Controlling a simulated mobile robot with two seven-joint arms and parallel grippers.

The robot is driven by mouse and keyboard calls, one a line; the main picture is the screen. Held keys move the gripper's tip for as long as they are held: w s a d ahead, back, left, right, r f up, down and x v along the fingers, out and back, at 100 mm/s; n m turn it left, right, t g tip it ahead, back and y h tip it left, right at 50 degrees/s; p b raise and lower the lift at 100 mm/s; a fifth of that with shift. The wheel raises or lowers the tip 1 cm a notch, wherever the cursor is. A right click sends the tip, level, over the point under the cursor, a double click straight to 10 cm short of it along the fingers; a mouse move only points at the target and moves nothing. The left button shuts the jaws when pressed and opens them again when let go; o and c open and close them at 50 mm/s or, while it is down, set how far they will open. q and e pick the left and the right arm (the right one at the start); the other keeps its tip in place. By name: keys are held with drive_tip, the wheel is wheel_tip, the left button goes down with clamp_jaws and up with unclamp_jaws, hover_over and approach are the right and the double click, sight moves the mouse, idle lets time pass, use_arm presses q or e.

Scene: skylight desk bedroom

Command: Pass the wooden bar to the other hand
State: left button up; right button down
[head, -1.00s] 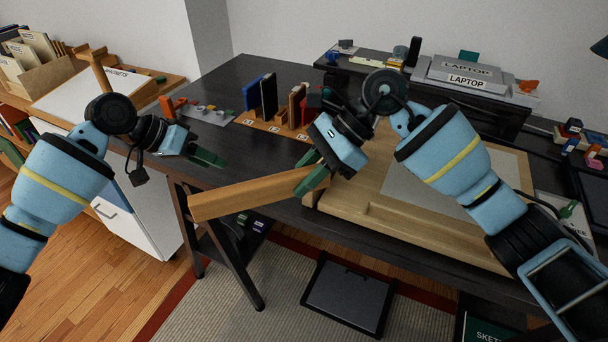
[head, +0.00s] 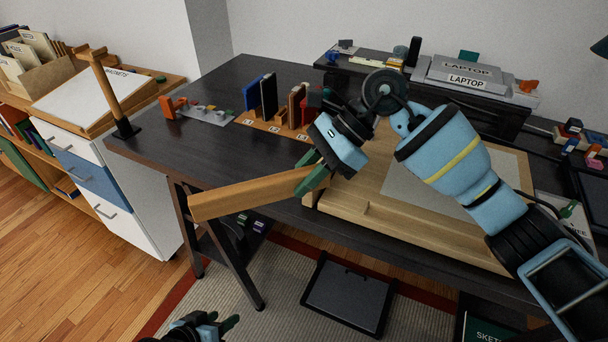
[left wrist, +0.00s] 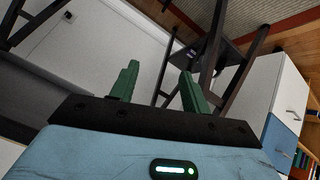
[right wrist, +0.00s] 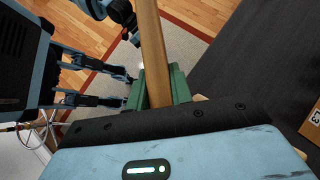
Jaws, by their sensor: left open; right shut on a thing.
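The wooden bar (head: 250,194) is a long light-brown beam held in the air by the front edge of the desk. My right gripper (head: 312,179) is shut on its right end; the bar's left end is free. In the right wrist view the bar (right wrist: 152,50) runs away between the green fingers of the right gripper (right wrist: 157,88). My left gripper (head: 226,326) is low at the bottom edge of the head view, below and apart from the bar. In the left wrist view the left gripper (left wrist: 160,88) has its fingers apart with nothing between them.
The dark desk (head: 185,150) carries a drawing board (head: 400,228) under the right arm and a rack of small items (head: 275,128). A white drawer cabinet (head: 110,190) stands at the left. A dark flat case (head: 348,296) lies on the rug below. The floor in front is open.

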use_arm(q)
drive_tip(key=s+a+f+y, duration=0.1)
drive_tip(key=s, duration=0.8)
drive_tip(key=s+a+f+t+y, duration=0.1)
drive_tip(key=s+a+y, duration=0.1)
drive_tip(key=s, duration=0.8)
drive_tip(key=shift+a+f, duration=0.15)
